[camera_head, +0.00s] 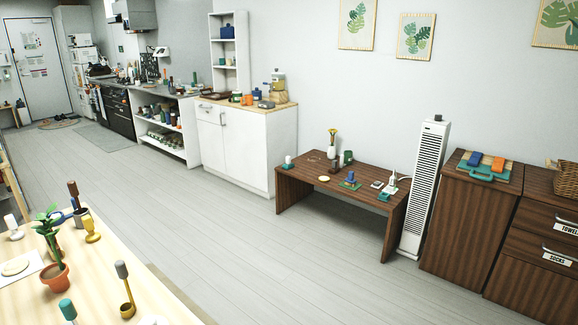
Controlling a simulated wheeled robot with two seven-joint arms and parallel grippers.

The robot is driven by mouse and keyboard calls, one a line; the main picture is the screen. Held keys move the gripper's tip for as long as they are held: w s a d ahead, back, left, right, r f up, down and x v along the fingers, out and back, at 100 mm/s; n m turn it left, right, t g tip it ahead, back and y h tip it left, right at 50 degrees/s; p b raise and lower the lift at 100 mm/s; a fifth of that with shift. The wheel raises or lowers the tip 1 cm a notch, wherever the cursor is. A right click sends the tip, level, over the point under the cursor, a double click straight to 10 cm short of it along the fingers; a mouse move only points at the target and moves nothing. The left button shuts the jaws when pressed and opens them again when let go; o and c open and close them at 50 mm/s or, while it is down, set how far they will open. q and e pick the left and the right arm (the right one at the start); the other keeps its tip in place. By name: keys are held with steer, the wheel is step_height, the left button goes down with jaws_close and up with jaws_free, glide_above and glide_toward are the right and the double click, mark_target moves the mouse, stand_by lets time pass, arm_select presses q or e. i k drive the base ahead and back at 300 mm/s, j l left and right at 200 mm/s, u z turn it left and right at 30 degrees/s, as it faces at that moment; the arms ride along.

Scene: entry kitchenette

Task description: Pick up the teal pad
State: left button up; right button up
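Several teal things show, and I cannot tell for sure which is the teal pad. On the low dark brown table, a small flat green-teal piece (344,186) lies under a dark blue upright object (351,176). A small teal block (384,197) sits near that table's right front edge. On the dark wood cabinet at the right, a flat teal piece with a handle-like front (480,176) lies with a blue and an orange object (498,163) on it. Neither of my grippers is in view.
A pale wood table (150,300) with potted plants and upright tools fills the lower left. A white tower heater (425,190) stands between the low brown table (300,175) and the dark cabinet (458,220). Open grey floor (235,240) lies in the middle.

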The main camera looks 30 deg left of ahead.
mark_target(288, 164)
steer(key=i+l+z, duration=0.15)
steer(key=i+l, duration=0.15)
steer(key=i, duration=0.3)
steer(key=i+l+u, duration=0.1)
steer(key=i, duration=0.4)
steer(key=i+l, duration=0.3)
steer(key=i, duration=0.15)
steer(key=i+j+u, duration=0.15)
steer(key=i+u, duration=0.25)
steer(key=i+j+u, duration=0.1)
steer(key=i+u, duration=0.5)
steer(key=u, duration=0.15)
steer(key=i+l+u, duration=0.15)
steer(key=i+u, duration=0.25)
steer(key=i+j+u, duration=0.1)
steer(key=i+u, duration=0.2)
steer(key=i, duration=0.25)
steer(key=i+u, duration=0.3)
steer(key=i, duration=0.2)
steer(key=i+j+z, duration=0.1)
steer(key=i+z, duration=0.35)
steer(key=i+j+z, duration=0.4)
steer(key=i, duration=0.2)
steer(key=i+j+z, duration=0.9)
